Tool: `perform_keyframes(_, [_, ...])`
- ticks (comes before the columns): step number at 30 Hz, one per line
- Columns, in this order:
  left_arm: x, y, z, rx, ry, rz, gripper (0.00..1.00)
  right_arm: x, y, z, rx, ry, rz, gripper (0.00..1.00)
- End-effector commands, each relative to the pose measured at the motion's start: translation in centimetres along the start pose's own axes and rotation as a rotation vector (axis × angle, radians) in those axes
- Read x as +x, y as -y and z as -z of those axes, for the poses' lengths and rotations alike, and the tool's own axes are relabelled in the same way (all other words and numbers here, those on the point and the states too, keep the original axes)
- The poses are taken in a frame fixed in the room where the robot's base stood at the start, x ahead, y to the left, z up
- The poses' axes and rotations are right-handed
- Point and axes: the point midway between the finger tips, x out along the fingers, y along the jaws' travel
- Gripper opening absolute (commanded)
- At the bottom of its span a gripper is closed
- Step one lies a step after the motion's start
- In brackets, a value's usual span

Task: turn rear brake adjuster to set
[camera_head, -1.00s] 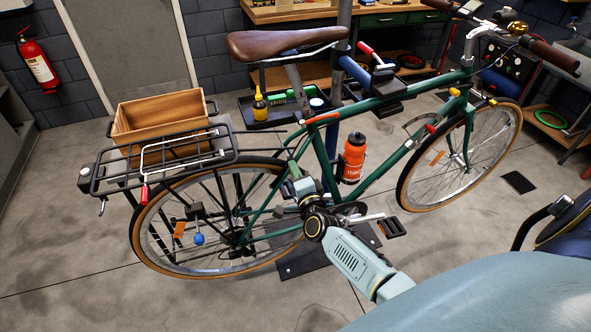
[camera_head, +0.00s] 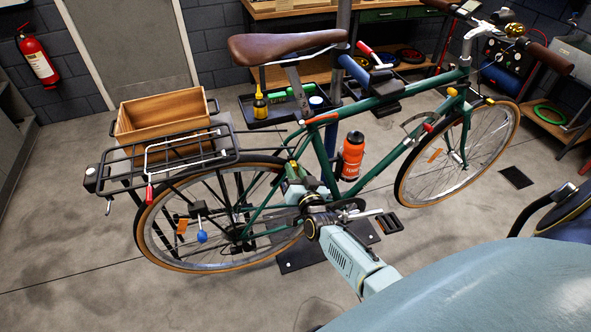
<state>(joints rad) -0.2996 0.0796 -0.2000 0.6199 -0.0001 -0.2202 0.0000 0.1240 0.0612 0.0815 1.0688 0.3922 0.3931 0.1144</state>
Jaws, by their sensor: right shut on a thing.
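The green bicycle (camera_head: 370,108) stands side-on with its rear wheel (camera_head: 150,238) at the left. My right gripper (camera_head: 291,172) reaches up to the frame by the front of the rear wheel, behind the seat tube. It is shut on a small part there, which I take to be the rear brake adjuster. The gripper covers most of that part, so its turn position cannot be read. My left gripper is not in view.
A blue knob (camera_head: 201,237) sits beside the rear wheel. An orange bottle (camera_head: 351,157) and a pedal (camera_head: 388,222) are near my right arm. Open floor (camera_head: 70,270) lies at the left.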

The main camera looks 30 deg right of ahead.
Motion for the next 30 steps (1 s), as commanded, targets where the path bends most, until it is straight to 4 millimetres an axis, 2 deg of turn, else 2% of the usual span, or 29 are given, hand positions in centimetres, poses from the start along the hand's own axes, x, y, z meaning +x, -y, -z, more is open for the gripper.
perform_keyframes(12, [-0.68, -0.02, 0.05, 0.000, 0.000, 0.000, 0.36, -0.04, -0.05, -0.04, -0.394, 0.002, -0.001, 0.00])
perform_keyframes(30, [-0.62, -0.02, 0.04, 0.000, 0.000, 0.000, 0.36, -0.03, -0.13, -0.04, -0.963, 0.002, 0.000, 0.00])
